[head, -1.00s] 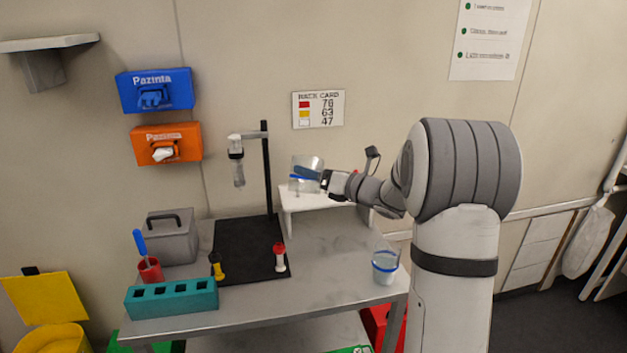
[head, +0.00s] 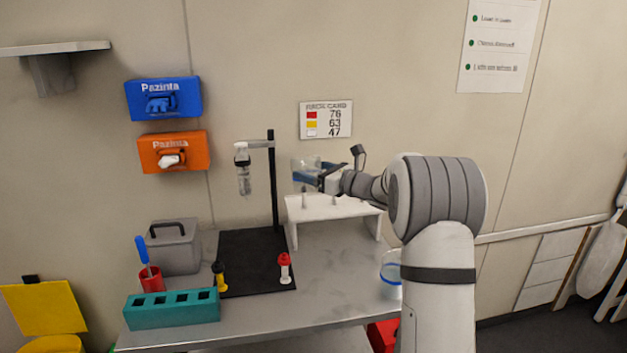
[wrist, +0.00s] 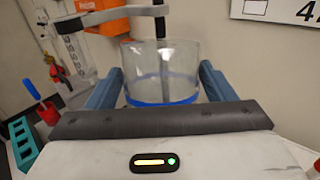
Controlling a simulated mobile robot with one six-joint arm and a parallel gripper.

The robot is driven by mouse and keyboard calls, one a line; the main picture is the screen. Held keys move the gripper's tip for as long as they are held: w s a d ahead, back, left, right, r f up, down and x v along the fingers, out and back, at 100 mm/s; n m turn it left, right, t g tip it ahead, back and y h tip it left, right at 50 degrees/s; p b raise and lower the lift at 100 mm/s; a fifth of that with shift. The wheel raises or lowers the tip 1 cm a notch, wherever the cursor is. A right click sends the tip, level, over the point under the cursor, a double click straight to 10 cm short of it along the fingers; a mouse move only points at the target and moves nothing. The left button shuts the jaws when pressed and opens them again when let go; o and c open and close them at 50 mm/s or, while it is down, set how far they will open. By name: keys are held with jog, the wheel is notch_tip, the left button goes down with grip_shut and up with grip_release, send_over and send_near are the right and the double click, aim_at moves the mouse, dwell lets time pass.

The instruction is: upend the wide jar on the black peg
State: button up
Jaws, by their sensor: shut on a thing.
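The wide jar (head: 303,165) is clear, with a blue band, and is held above the white stand. My gripper (head: 318,176) has its blue fingers on either side of the jar. In the wrist view the jar (wrist: 162,68) stands between the fingers (wrist: 162,92), its blue band low, near the palm. Whether its mouth faces up or down is hard to tell. Short pegs stand on the white stand below the jar, one peg (head: 304,200) almost under it. Their colours are too small to tell, so I cannot pick out the black peg.
The white stand (head: 350,208) is at the back right of the grey table (head: 330,265). A black post (head: 273,180) with a clamped tube rises just left of the jar. Another blue-banded vessel (head: 389,268) is partly hidden by my arm. A teal rack (head: 170,310) is at front left.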

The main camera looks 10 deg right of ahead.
jog(key=w, duration=0.6)
notch_tip(320, 180, down, 10)
jog(key=b, duration=1.2)
jog(key=shift+r, duration=0.15)
jog(key=o, duration=0.9)
jog(key=shift+o, duration=1.3)
